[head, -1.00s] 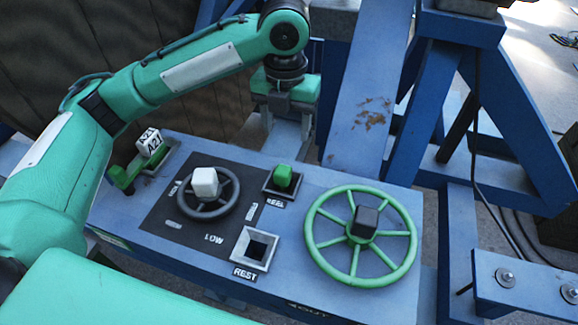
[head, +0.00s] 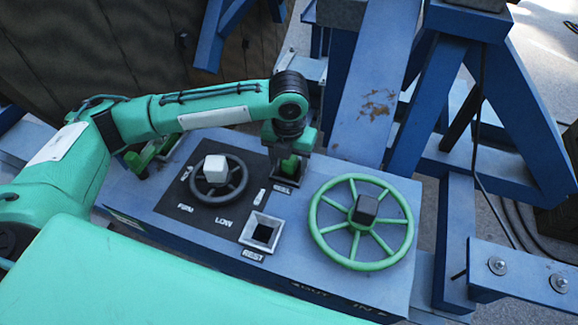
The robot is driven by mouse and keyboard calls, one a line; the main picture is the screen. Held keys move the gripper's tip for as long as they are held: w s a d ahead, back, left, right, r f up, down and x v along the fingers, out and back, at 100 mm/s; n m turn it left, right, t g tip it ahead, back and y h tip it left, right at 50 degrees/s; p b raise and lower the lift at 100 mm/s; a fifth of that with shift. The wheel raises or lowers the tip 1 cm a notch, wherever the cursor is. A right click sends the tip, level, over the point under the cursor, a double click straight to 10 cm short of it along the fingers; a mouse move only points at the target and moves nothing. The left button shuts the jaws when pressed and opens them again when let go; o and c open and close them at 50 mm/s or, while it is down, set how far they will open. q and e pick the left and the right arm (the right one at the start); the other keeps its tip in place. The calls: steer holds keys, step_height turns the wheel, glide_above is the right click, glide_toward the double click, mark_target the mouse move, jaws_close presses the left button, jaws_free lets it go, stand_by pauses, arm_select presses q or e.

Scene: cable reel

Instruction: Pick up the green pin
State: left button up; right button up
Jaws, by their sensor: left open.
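The green pin (head: 290,166) stands in the square socket labelled REEL, at the back middle of the blue panel. My left gripper (head: 288,160) has come down over it from above. Its fingers are open and sit around or just beside the pin; the exact gap is hard to see. Part of the pin and its socket is hidden by the gripper. My right gripper is not in view.
An empty square socket (head: 262,232) labelled REST lies in front. A small dark handwheel with a white knob (head: 215,168) is to the left, a large green handwheel (head: 328,247) to the right. A green lever (head: 139,160) is at the far left. Blue frame beams (head: 365,95) rise behind.

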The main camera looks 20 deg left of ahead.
arm_select(q)
steer(key=shift+f, duration=0.1)
steer(key=shift+c, duration=0.7)
jaws_close()
steer(key=shift+r, duration=0.65)
step_height(320, 180, up, 30)
steer(key=p, duration=0.8)
stand_by(0.4)
steer(key=shift+f, duration=0.1)
